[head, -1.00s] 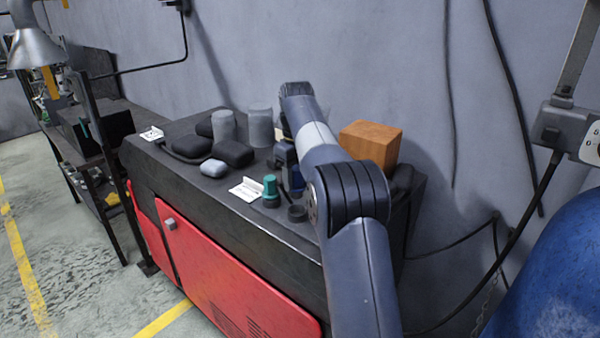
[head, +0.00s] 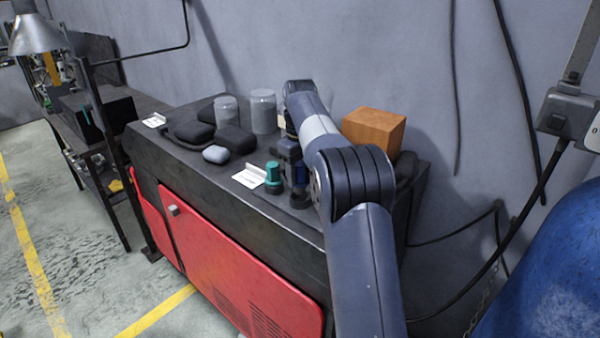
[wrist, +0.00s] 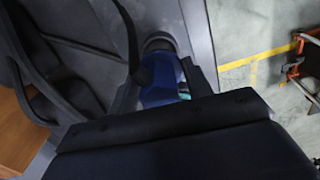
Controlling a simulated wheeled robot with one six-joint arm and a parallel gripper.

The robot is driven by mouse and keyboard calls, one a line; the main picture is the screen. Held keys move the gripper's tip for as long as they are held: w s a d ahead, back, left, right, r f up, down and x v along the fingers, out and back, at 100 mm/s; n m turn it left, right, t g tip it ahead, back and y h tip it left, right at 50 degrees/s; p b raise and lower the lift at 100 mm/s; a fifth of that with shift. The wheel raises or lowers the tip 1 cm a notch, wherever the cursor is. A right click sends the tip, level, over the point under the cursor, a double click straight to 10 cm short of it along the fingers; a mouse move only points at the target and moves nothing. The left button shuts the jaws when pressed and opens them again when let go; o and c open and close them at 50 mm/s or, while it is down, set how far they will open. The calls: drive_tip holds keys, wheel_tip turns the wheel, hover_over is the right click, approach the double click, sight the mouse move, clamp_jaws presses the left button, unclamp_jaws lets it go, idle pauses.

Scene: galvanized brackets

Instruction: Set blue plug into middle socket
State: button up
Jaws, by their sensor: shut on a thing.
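My gripper (head: 297,172) is shut on the blue plug (head: 300,173), which is mostly hidden by the fingers in the head view. In the wrist view the blue plug (wrist: 160,88) shows between the fingers of my gripper (wrist: 168,75). A dark round socket (head: 300,200) stands just in front of and below it in the head view; a dark round socket (wrist: 158,43) also shows beyond the plug in the wrist view. I cannot tell whether plug and socket touch. A teal plug (head: 272,172) stands upright in a dark base to the left. Other sockets are hidden.
A white card (head: 249,177) lies left of the teal plug. Black cases (head: 236,139), a small grey case (head: 215,154) and two clear jars (head: 263,110) stand further left on the black cabinet top (head: 215,175). A wooden box (head: 373,130) stands right, behind my arm.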

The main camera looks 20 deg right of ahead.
sight(300, 182)
drive_tip(key=shift+f, duration=0.2)
drive_tip(key=shift+f+b, duration=0.9)
drive_tip(key=shift+f, duration=0.85)
drive_tip(key=o, duration=1.2)
wheel_tip(300, 182, up, 11)
drive_tip(key=shift+f+p, duration=0.1)
drive_tip(key=shift+p, duration=0.55)
wheel_tip(300, 182, down, 11)
drive_tip(key=shift+b, duration=0.6)
drive_tip(key=shift+r, duration=0.6)
drive_tip(key=shift+f, duration=0.1)
